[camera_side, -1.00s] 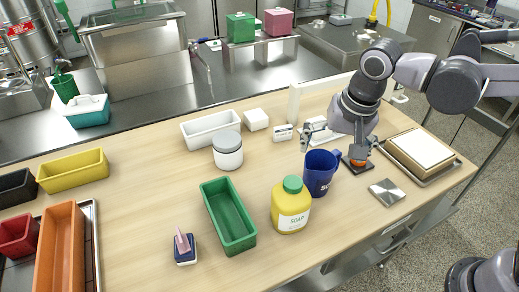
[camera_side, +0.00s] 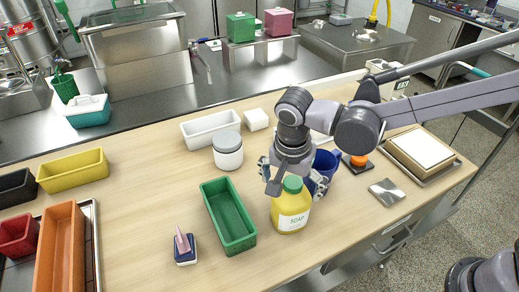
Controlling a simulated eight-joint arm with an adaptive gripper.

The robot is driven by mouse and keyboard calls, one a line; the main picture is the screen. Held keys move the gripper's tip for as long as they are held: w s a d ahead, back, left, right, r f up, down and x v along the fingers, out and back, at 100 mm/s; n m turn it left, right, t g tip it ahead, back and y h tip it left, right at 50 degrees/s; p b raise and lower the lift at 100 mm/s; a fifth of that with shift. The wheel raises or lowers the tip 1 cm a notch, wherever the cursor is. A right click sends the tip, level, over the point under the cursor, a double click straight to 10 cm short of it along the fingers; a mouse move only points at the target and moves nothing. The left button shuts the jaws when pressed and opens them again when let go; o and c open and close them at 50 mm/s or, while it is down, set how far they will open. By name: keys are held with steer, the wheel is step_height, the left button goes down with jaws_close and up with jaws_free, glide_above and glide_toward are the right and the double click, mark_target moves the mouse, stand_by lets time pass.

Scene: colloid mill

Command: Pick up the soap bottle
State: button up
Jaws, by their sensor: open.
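The soap bottle (camera_side: 291,215) is yellow with a green cap (camera_side: 293,184) and a white label reading SOAP. It stands upright on the wooden table (camera_side: 150,250). My gripper (camera_side: 291,183) is open and pointed down over the bottle, with one finger to the left of the cap and the other to the right. The near side of the bottle's body is clear to see. I cannot tell whether the fingers touch the bottle.
A blue mug (camera_side: 326,163) stands just behind the bottle, partly hidden by my gripper. A green tray (camera_side: 229,214) lies to the left. A white jar (camera_side: 228,151) stands behind left. A metal plate (camera_side: 387,192) lies to the right. The table in front is clear.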

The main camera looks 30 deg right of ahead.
steer(key=shift+w+d+f, duration=0.1)
steer(key=shift+d+f, duration=0.05)
steer(key=shift+f, duration=1.2)
steer(key=shift+d+f, duration=0.15)
steer(key=shift+f, duration=1.15)
steer(key=c, duration=1.6)
steer(key=shift+o, duration=0.2)
steer(key=shift+r, duration=0.15)
